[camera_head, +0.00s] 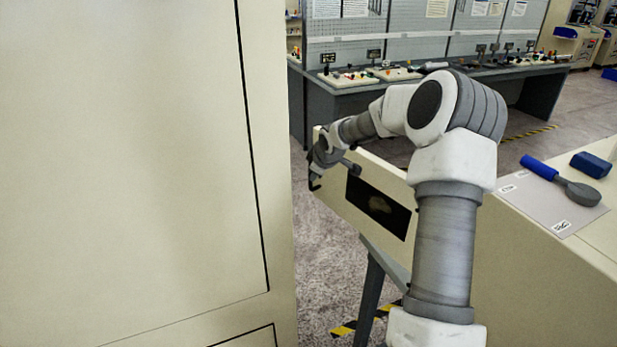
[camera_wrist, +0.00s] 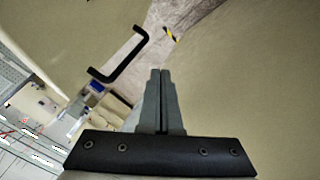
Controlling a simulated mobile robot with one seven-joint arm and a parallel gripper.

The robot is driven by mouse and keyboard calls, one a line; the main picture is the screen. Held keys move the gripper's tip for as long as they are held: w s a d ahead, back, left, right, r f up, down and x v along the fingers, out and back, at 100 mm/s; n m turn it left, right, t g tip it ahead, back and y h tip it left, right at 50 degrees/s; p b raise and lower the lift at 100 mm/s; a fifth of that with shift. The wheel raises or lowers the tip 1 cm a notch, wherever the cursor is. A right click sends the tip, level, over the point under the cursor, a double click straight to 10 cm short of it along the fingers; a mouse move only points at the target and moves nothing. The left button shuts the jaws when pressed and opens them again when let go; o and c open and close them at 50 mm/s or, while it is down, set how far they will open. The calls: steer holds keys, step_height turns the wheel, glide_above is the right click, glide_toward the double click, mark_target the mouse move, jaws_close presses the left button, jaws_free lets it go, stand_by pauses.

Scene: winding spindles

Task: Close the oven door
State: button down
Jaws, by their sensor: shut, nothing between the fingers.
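The oven door (camera_head: 338,205) is a cream panel with a dark window (camera_head: 378,208). It stands out at an angle in the head view, below and behind my arm, and looks open. My gripper (camera_head: 314,184) is at the door's far left end, close to its edge; I cannot tell whether it touches. In the wrist view my gripper (camera_wrist: 161,73) has its two grey fingers together with nothing between them. A black bar handle (camera_wrist: 126,62) on a cream surface lies up and left of the fingertips, apart from them. I cannot tell which panel bears it.
A tall cream cabinet (camera_head: 120,160) fills the left. A cream counter (camera_head: 540,270) at the right holds a grey mat (camera_head: 545,205), a blue-handled tool (camera_head: 560,180) and a blue block (camera_head: 590,164). A workbench (camera_head: 345,95) stands behind. Floor (camera_head: 318,265) shows between cabinet and door.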

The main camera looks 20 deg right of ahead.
steer(key=w+d+f+p, duration=0.2)
steer(key=w+f+p, duration=0.1)
steer(key=w+f, duration=0.5)
steer(key=shift+w+d, duration=0.25)
steer(key=shift+w, duration=0.5)
